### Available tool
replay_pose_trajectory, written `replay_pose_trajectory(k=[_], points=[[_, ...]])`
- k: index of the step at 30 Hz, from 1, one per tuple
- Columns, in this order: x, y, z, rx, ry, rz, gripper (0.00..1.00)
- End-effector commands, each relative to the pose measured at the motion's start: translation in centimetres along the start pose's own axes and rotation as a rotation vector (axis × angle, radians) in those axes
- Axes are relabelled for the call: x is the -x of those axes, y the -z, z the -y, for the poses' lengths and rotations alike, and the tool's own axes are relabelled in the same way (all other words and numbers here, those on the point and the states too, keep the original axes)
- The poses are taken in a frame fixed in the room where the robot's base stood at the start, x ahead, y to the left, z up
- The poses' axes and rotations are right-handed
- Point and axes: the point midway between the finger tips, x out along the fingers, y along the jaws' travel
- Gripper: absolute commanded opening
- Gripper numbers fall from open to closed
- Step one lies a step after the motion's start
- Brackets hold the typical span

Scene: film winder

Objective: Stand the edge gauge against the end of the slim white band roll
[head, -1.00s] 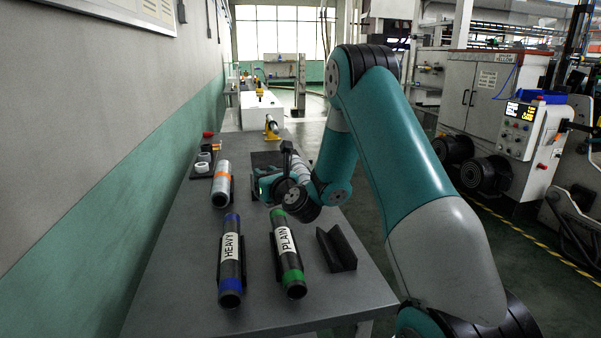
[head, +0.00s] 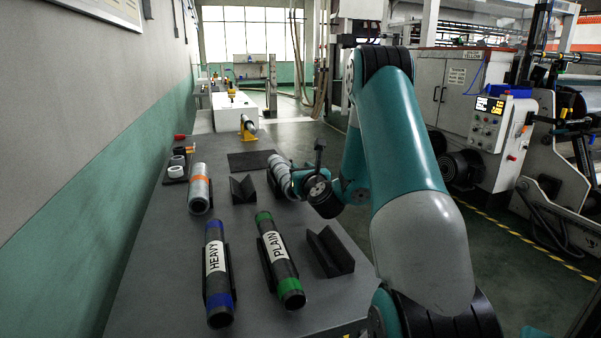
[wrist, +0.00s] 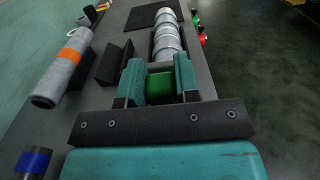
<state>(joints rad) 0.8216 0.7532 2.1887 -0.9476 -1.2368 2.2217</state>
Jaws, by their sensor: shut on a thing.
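The slim white band roll (wrist: 166,38), pale with white bands, lies in a dark cradle straight ahead of my gripper in the wrist view. In the head view the roll (head: 279,172) is at the table's right side, partly covered by my wrist. My gripper (wrist: 160,84) is shut on a small green block, which I take as the edge gauge (wrist: 159,88). The gauge sits between the teal fingers, near the roll's close end. I cannot tell whether it touches the roll. In the head view the fingers and gauge are hidden.
An orange-banded roll (head: 199,188) lies to the left. An empty dark cradle (head: 243,189) stands between the rolls. The HEAVY roll (head: 217,270), PLAIN roll (head: 279,258) and another empty cradle (head: 329,251) are nearer. A dark mat (head: 250,160) lies farther back.

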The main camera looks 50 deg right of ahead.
Motion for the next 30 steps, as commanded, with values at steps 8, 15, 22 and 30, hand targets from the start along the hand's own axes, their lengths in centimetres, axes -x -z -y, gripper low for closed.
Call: replay_pose_trajectory(k=[8, 15, 22, 30], points=[[-0.1, 3.9, -0.1, 0.000, -0.001, 0.001, 0.02], [-0.1, 6.5, -0.1, 0.000, -0.002, 0.001, 0.02], [-0.1, 7.5, -0.1, 0.001, -0.002, 0.001, 0.02], [-0.1, 7.5, -0.1, 0.001, -0.002, 0.001, 0.02]])
